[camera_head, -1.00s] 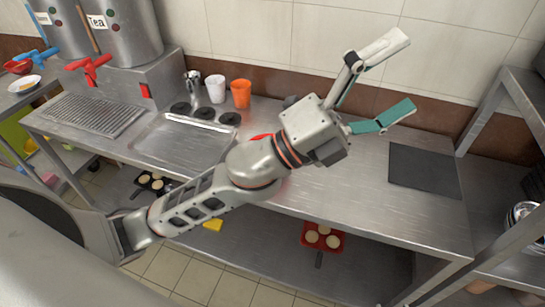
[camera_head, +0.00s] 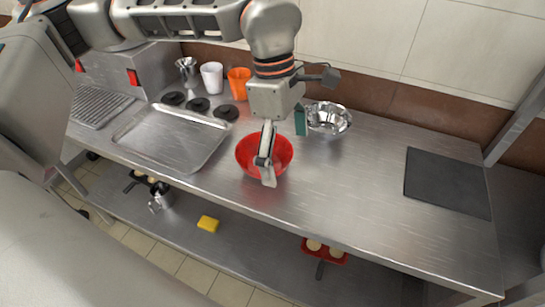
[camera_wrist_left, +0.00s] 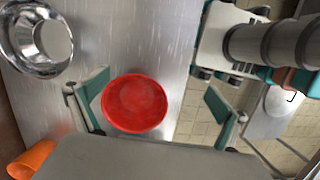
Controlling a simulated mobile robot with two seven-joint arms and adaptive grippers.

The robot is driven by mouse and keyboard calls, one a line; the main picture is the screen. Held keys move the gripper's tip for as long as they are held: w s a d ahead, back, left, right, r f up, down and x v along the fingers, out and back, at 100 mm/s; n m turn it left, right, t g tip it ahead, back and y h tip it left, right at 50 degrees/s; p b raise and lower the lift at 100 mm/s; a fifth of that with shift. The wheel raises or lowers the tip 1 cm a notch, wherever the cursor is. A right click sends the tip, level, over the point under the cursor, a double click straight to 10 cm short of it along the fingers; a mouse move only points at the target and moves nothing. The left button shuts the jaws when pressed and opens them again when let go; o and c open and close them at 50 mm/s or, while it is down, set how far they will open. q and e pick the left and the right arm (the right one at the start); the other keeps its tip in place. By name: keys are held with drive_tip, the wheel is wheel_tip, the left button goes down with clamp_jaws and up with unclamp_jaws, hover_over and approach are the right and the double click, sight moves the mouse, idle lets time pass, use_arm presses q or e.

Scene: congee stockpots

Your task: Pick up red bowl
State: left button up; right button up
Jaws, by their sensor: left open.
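The red bowl (camera_head: 246,152) stands upright on the steel counter (camera_head: 350,190) near its front edge. My left gripper (camera_head: 285,155) is open over the bowl. One finger crosses in front of the bowl and hides part of it; the other shows beyond its right rear side. In the left wrist view, the red bowl (camera_wrist_left: 135,103) lies between the spread fingers of my left gripper (camera_wrist_left: 158,102), nearer the left finger. The bowl looks empty. Whether the fingers touch it cannot be told. My right gripper does not show.
A shiny metal bowl (camera_head: 328,118) stands behind and right of the red bowl. A steel tray (camera_head: 170,138) lies to the left. An orange cup (camera_head: 238,83) and white cup (camera_head: 212,77) stand behind. A dark mat (camera_head: 447,182) lies right, with clear counter before it.

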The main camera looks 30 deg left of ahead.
use_arm(q)
drive_tip(key=w+a+r+n+y, duration=0.1)
drive_tip(key=w+a+y, duration=0.15)
drive_tip(key=a, duration=0.45)
drive_tip(key=shift+t, duration=0.3)
drive_tip(key=shift+w+f+b, duration=0.2)
drive_tip(key=shift+f+b, duration=0.1)
drive_tip(key=shift+f, duration=1.5)
drive_tip(key=shift+w+f+b, duration=0.15)
drive_tip(key=shift+f+b, duration=0.15)
drive_tip(key=shift+f, duration=1.5)
drive_tip(key=c, duration=1)
